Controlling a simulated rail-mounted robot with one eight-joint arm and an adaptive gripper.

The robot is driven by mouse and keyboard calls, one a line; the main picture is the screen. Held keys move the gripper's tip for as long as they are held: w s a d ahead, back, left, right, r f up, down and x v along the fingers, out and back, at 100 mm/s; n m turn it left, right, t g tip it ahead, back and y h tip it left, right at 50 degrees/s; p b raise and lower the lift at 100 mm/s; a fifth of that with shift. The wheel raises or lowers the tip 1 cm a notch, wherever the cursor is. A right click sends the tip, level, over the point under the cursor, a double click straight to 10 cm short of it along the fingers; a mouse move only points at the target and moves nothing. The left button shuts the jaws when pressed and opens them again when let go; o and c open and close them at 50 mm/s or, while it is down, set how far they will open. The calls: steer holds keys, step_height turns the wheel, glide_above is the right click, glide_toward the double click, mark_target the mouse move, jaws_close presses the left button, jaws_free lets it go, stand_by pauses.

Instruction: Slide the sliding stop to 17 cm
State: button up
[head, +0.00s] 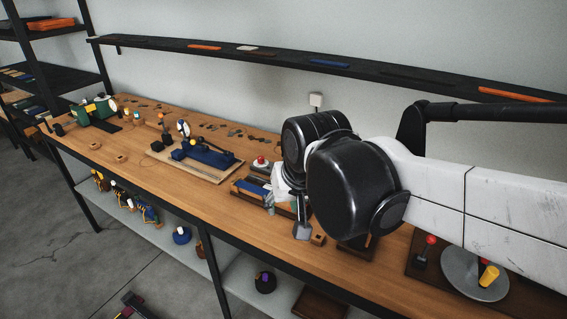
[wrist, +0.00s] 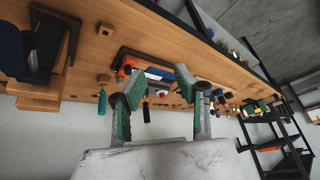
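My gripper (head: 286,214) is over the front middle of the workbench. In the wrist view my gripper (wrist: 152,88) has its two green-padded fingers wide apart with nothing between them. Beyond the fingertips lies a dark wooden holder (head: 236,190) with blue and pale pieces in it; this holder also shows in the wrist view (wrist: 130,53), with a red-orange part at its end. My gripper and arm hide part of this holder in the head view. I cannot tell for sure which part is the sliding stop, and no scale marks can be read.
A blue press-like tool (head: 207,153) on a wooden board stands left of my gripper. A long dark shelf (head: 270,58) runs along the wall. The bench front (head: 150,185) is mostly clear.

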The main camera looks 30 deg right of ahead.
steer(key=w+d+f+m+g+p, duration=0.1)
steer(key=w+d+f+m+p, duration=0.1)
steer(key=w+d, duration=0.2)
steer(key=w+d+f+m+g+p, duration=0.2)
steer(key=w+d+m+p, duration=0.1)
steer(key=w+d, duration=0.1)
steer(key=w+d+f+m+g+p, duration=0.2)
steer(key=w+d+m, duration=0.1)
steer(key=w, duration=0.3)
steer(key=shift+w+d, duration=0.35)
steer(key=shift+d, duration=0.55)
steer(key=shift+w+d+f+m, duration=0.2)
steer(key=shift+d+f+m, duration=0.15)
steer(key=shift+f, duration=0.4)
step_height(320, 180, down, 8)
steer(key=b, duration=0.3)
steer(key=shift+r, duration=0.15)
steer(key=shift+c, duration=0.5)
jaws_close()
